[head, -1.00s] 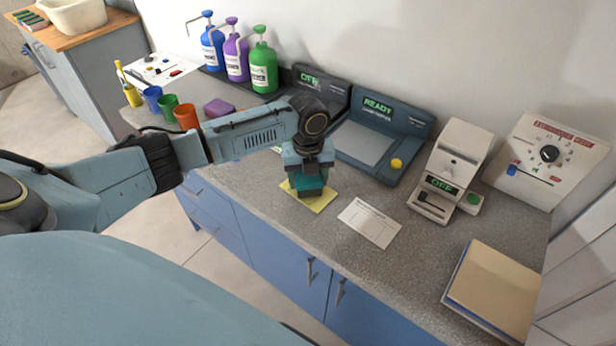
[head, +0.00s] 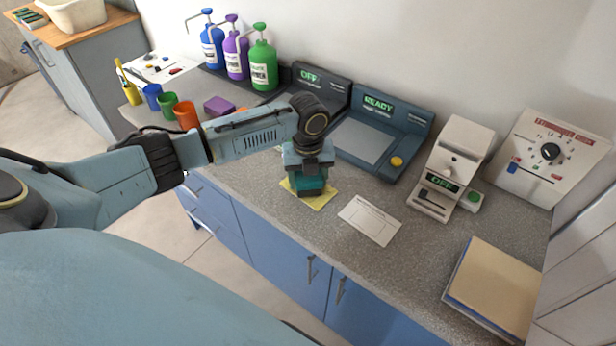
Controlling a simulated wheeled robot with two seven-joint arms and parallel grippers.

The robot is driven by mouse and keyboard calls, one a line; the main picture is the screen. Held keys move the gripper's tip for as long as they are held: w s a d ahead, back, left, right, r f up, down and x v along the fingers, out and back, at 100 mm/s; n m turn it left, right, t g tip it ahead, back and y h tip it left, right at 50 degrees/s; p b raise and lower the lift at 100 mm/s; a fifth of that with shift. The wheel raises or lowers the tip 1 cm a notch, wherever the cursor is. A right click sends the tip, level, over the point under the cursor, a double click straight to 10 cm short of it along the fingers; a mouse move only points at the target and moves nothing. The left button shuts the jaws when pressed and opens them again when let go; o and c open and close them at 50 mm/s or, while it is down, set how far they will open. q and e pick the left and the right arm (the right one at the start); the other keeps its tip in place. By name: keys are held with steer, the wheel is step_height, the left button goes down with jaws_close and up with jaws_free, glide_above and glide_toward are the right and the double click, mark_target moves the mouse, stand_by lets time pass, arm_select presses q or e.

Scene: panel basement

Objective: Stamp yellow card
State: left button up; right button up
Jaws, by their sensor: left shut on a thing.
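The yellow card (head: 323,201) lies flat on the grey counter, left of a white form. My left gripper (head: 309,179) points down over the card and is shut on a teal stamp (head: 309,188). The stamp covers the card's middle; I cannot tell whether its underside touches the card. The gripper's fingers are mostly hidden by the wrist and the stamp. My right gripper is not in view.
The white form (head: 369,220) lies right of the card. Colored cups (head: 185,116), a purple block (head: 219,106) and pump bottles (head: 237,55) are at left. A folder stack (head: 495,285) is at right.

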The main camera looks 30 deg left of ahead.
arm_select(q)
steer(key=shift+s+f+p, duration=0.1)
steer(key=shift+f+p, duration=0.05)
steer(key=shift+p, duration=0.2)
stand_by(1.2)
step_height(320, 180, up, 7)
steer(key=p, duration=0.7)
steer(key=shift+p, duration=0.35)
stand_by(0.5)
